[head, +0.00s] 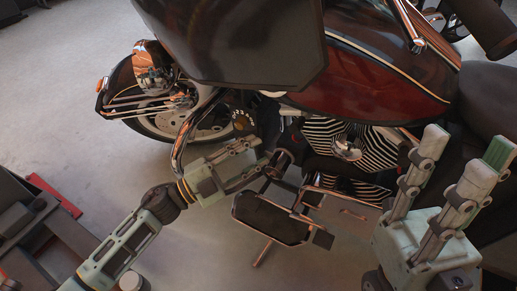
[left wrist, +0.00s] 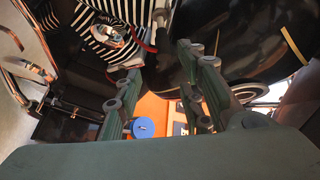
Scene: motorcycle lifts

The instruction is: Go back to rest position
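My left gripper (head: 266,158) is in front of the motorcycle's engine, left of the middle of the head view. Its fingers are apart in the left wrist view (left wrist: 160,70), with nothing held between them. My right gripper (head: 464,152) points up at the right of the head view, beside the motorcycle's seat. Its fingers are spread and empty. The motorcycle (head: 375,72) has a dark red tank and black fairing and fills the upper part of the head view. Whether the left fingers touch it cannot be told.
The striped chrome engine (head: 347,147) and footboard (head: 268,218) are close to my left gripper. The front wheel (head: 190,122) is behind it. Dark equipment with a red edge (head: 55,195) stands at the left.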

